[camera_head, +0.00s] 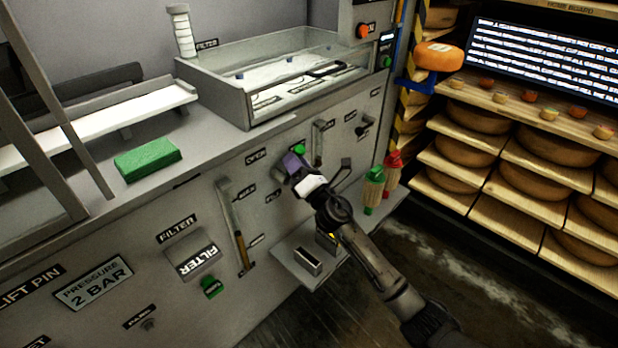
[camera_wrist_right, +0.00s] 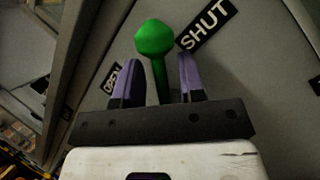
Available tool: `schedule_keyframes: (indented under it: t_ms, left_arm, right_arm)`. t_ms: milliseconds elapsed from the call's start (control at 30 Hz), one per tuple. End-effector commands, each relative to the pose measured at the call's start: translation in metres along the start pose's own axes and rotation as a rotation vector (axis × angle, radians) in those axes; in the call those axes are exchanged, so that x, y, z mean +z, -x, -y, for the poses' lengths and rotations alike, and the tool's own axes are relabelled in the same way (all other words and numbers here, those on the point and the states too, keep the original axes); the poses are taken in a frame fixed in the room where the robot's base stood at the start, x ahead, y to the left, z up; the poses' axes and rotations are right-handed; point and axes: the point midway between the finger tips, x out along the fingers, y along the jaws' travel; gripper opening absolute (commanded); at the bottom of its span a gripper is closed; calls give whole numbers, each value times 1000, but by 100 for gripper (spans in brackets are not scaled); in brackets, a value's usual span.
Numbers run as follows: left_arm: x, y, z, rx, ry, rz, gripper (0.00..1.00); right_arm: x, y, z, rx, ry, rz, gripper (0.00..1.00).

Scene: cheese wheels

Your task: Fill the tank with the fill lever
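The green round knob (camera_head: 299,149) of a lever stands on the grey front panel in the head view. In the right wrist view the green knob (camera_wrist_right: 155,38) sits on a green stem between the OPEN and SHUT labels. My right gripper (camera_head: 293,162) is at this lever, partly covering it in the head view. In the wrist view its purple fingers (camera_wrist_right: 158,78) are open, one on each side of the stem, with gaps showing. The tank (camera_head: 247,97) is a clear-walled basin with a pale bottom, above the panel. My left gripper is not in view.
A green block (camera_head: 147,158) lies on the counter at the left. A long handle (camera_head: 235,230) and a FILTER box (camera_head: 193,252) are on the panel. A small ledge (camera_head: 290,272) juts out below my right gripper. Cheese shelves (camera_head: 510,215) stand at the right.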

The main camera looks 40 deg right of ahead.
Motion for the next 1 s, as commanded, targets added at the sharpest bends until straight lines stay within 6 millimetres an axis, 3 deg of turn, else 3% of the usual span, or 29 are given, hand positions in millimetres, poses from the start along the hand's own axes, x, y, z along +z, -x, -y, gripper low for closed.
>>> schedule_keyframes:
  t_ms: [600,800,1000]
  left_arm:
    - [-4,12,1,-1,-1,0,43]
    - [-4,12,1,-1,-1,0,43]
    - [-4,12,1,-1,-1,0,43]
  right_arm:
    - [3,108,1,-2,3,3,36]
    - [4,126,1,-1,3,4,36]
    - [4,131,1,1,3,4,36]
